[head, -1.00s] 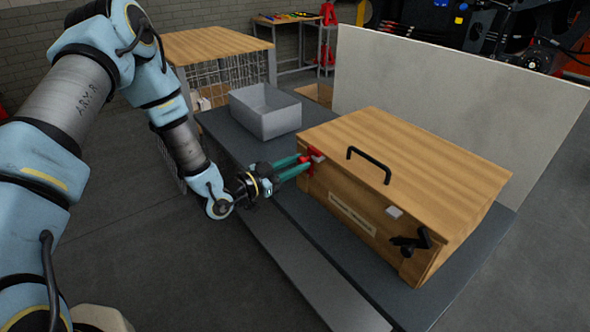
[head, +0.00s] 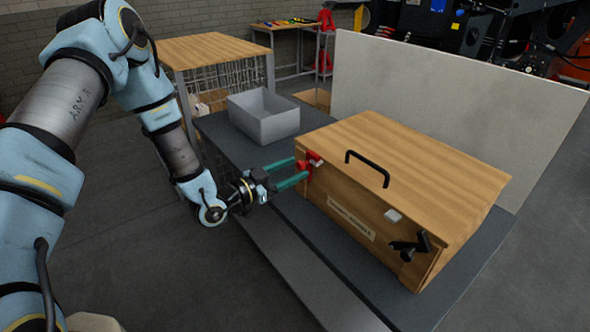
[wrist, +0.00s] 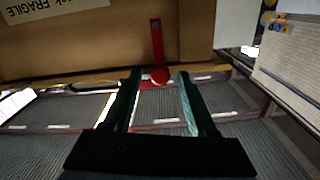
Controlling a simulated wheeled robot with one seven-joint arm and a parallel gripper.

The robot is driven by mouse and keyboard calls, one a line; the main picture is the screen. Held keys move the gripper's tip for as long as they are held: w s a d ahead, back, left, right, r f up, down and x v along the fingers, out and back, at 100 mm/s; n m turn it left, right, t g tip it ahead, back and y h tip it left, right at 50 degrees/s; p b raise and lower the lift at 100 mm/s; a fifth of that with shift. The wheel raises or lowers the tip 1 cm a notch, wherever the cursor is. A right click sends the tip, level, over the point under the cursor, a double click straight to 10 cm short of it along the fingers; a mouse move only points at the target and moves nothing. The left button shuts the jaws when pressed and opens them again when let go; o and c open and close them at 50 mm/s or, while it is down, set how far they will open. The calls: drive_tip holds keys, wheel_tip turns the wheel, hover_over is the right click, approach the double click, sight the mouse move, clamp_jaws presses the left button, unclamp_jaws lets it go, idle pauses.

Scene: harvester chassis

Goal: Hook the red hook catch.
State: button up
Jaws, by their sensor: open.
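The wooden box (head: 400,160) stands on the dark bench with its lid down. The red hook catch (head: 314,160) is at the box's front left top corner. In the wrist view the red catch (wrist: 156,45) shows as a straight arm with a round red knob at its near end. My gripper (head: 301,170) is open at that corner, its two green fingers spread. In the wrist view my gripper (wrist: 160,78) has one finger on each side of the knob, with visible gaps. The head view partly hides how the hook meets its keeper; I cannot tell whether it is engaged.
A black lid handle (head: 368,168), a small pale plate (head: 393,215) and a black latch (head: 410,246) are on the box. A grey open bin (head: 264,117) stands behind left on the bench (head: 345,272). A pale panel (head: 450,105) stands behind the box.

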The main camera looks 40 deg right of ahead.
drive_tip(key=a+b, duration=0.2)
drive_tip(key=a, duration=0.7)
drive_tip(key=shift+w+a+b, duration=0.25)
drive_tip(key=shift+a+b, duration=0.1)
drive_tip(key=shift+b, duration=0.05)
drive_tip(key=w+a+n+t+y, duration=0.6)
drive_tip(key=w+a+y, duration=0.4)
drive_tip(key=w+a, duration=0.45)
drive_tip(key=a+r+n+y, duration=0.2)
drive_tip(key=a+n+y, duration=0.15)
drive_tip(key=a, duration=0.35)
drive_tip(key=a+r+n+y, duration=0.2)
drive_tip(key=a+n+y, duration=0.15)
drive_tip(key=a, duration=0.45)
drive_tip(key=s+a+r+n+g, duration=0.3)
drive_tip(key=s+a+n, duration=0.3)
drive_tip(key=s+a, duration=0.2)
drive_tip(key=shift+s+r+n+y, duration=0.4)
drive_tip(key=shift+s+r, duration=0.35)
drive_tip(key=shift+s, duration=0.3)
